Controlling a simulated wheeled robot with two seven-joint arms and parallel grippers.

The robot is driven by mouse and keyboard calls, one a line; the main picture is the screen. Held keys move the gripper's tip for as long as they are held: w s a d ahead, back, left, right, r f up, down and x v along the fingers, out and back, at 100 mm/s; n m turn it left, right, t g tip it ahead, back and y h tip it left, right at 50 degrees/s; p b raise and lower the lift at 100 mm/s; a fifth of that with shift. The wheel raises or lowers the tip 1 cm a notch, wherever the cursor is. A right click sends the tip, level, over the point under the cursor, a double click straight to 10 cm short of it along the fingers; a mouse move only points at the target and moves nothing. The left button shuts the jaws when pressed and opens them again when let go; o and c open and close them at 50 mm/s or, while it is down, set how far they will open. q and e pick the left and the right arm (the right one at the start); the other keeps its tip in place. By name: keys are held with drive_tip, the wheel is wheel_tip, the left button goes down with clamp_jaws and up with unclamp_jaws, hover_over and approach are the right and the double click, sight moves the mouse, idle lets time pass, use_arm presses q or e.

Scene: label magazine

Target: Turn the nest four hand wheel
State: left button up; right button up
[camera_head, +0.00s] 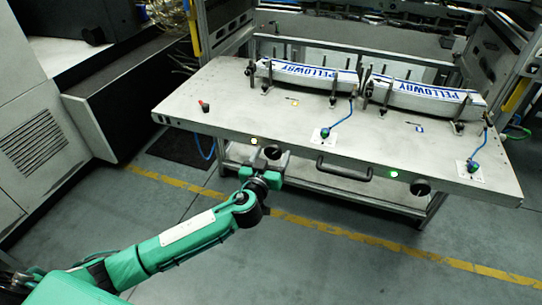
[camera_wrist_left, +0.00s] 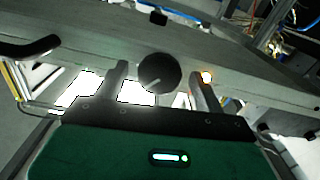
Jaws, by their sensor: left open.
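A black round hand wheel (camera_head: 272,152) sits on the front edge of the grey bench, beside a small yellowish lamp (camera_head: 254,141). A second black hand wheel (camera_head: 420,187) sits further right, by a green lamp (camera_head: 393,174). No nest number can be read on either. My left gripper (camera_head: 268,163) is open at the first wheel. In the left wrist view this wheel (camera_wrist_left: 160,73), with a pale mark on its face, shows between the two spread fingers (camera_wrist_left: 161,84). I cannot tell whether the fingers touch it. My right gripper is not in view.
A black bar handle (camera_head: 343,171) sticks out from the bench front between the wheels. On the bench top (camera_head: 225,92) lie two white-and-blue label stacks (camera_head: 305,75) among upright posts. Grey floor with a yellow line is open in front.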

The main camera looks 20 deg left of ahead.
use_arm(q)
drive_tip(key=shift+c, duration=0.2)
drive_tip(key=c, duration=0.9)
drive_tip(key=shift+m, duration=0.3)
